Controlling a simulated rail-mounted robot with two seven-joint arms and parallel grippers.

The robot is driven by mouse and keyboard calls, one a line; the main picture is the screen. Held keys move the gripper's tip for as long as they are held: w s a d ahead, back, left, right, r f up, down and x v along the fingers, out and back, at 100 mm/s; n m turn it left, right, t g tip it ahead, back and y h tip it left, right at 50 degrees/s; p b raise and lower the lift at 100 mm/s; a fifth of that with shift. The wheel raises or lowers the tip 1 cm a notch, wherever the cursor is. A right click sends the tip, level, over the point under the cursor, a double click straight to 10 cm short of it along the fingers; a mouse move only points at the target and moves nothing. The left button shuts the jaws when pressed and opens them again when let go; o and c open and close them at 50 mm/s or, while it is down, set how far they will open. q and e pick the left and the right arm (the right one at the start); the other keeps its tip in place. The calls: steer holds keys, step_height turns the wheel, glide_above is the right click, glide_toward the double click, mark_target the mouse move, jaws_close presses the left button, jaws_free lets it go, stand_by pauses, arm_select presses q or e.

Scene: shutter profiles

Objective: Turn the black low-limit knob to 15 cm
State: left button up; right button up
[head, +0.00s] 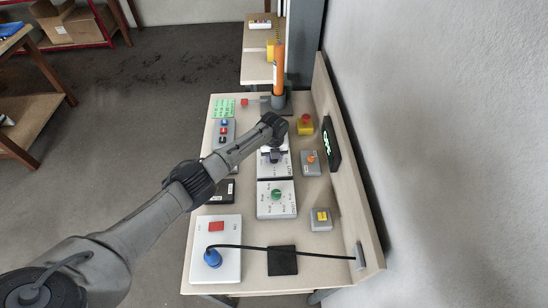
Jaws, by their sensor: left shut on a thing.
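My left arm reaches in from the lower left over the bench. Its gripper (272,155) points down onto the upper of two white dial panels (284,170) and is shut on the black low-limit knob there. The gripper covers the knob almost wholly, so its pointer and its setting cannot be read. The lower white dial panel (288,210) has a green knob (276,195), which the gripper does not touch. My right gripper is not in view.
A white box (229,262) with a blue plug stands in front. An orange column (279,65) rises behind.

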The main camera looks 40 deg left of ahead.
arm_select(q)
steer(key=m+b, duration=0.2)
steer(key=m, duration=0.3)
steer(key=m+b, duration=0.3)
steer(key=shift+m, duration=0.3)
steer(key=shift+m+b, duration=0.4)
steer(key=shift+b, duration=0.15)
steer(key=shift+r, duration=0.1)
steer(key=o, duration=0.9)
